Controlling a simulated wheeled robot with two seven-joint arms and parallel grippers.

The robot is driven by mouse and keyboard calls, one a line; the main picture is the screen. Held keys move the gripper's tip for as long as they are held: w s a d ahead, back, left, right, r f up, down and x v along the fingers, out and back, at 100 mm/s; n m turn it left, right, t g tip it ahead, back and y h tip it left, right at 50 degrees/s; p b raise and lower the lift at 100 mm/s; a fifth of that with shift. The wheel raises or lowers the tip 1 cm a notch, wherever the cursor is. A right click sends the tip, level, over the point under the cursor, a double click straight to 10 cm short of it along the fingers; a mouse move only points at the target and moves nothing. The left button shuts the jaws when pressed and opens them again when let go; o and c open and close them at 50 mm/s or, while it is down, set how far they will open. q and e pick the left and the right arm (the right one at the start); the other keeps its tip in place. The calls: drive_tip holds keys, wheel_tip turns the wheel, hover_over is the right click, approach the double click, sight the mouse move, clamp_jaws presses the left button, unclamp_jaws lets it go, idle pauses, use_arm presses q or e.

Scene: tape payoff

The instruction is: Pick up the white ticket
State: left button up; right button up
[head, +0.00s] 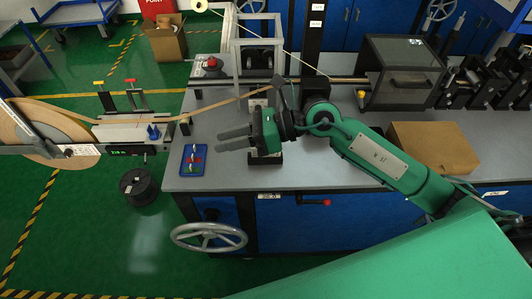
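A small white card with dark print (84,150), perhaps the white ticket, shows at the left, against the lower edge of the large tape reel (45,130). I cannot tell whether it is loose or fixed there. My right gripper (218,141) is above the left part of the grey bench, its two grey fingers pointing left and apart, with nothing seen between them. It is well to the right of the white card. My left gripper is not in view.
The grey bench (340,172) holds a blue tray (184,170) with small coloured items just left of my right gripper, a brown box (430,145) and a dark clear-sided case (400,75). A handwheel (208,237) juts from the bench front. A black spool (138,187) stands on the floor.

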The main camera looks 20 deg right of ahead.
drive_tip(key=w+d+f+n+h, duration=0.2)
drive_tip(key=w+d+f+h, duration=0.15)
drive_tip(key=d+h, duration=0.35)
drive_tip(key=w+d+f+n+h, duration=0.1)
drive_tip(key=w+d+f+h, duration=0.25)
drive_tip(key=d, duration=0.45)
drive_tip(key=shift+h, duration=0.45)
drive_tip(key=x, duration=0.2)
drive_tip(key=p+x, duration=0.1)
drive_tip(key=x, duration=0.2)
drive_tip(key=p+x, duration=0.1)
drive_tip(key=x, duration=0.1)
drive_tip(key=shift+s+f, duration=0.25)
drive_tip(key=shift+s, duration=0.1)
drive_tip(key=p+x, duration=0.1)
drive_tip(key=x, duration=0.1)
drive_tip(key=p+x, duration=0.1)
drive_tip(key=x, duration=0.1)
drive_tip(key=shift+a+f+p, duration=0.3)
drive_tip(key=shift+a+p, duration=0.05)
drive_tip(key=shift+p, duration=0.05)
drive_tip(key=shift+a+f, duration=0.1)
drive_tip(key=shift+f, duration=0.25)
drive_tip(key=shift+c, duration=0.4)
clamp_jaws()
